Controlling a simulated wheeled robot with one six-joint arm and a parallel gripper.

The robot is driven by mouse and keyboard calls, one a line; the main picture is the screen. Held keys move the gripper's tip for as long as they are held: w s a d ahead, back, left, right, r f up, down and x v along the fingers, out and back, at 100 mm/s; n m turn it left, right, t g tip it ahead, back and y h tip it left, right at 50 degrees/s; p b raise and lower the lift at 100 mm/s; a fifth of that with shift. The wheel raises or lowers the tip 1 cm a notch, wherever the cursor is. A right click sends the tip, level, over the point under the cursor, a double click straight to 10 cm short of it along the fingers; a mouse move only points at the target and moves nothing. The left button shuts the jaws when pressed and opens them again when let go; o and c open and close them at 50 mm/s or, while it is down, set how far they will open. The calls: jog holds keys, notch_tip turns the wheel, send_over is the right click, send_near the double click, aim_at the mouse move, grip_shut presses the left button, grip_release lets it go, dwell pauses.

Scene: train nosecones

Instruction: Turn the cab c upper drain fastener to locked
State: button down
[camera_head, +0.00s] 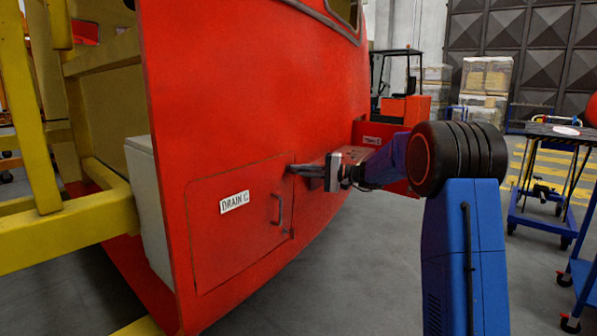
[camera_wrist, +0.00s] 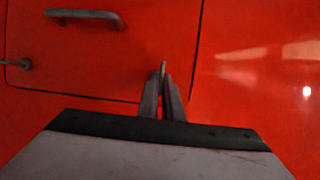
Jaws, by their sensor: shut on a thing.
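The red drain door (camera_head: 228,235) labelled DRAIN C is closed flush in the red cab shell. My gripper (camera_head: 293,168) reaches in from the right to the door's upper right corner. A second fastener (camera_wrist: 18,64) shows near the door's other corner at the left.
The grey door handle (camera_head: 279,210) stands out near the door's right edge and also shows in the wrist view (camera_wrist: 85,18). A yellow frame (camera_head: 75,225) and pale box stand at left. Grey floor below is open.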

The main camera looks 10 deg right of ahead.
jog(key=c, duration=1.9)
grip_release()
jog(key=shift+c, duration=0.2)
jog(key=shift+d, duration=0.1)
jog(key=v, duration=1.7)
jog(key=shift+d+f, duration=0.1)
jog(key=shift+d, duration=0.05)
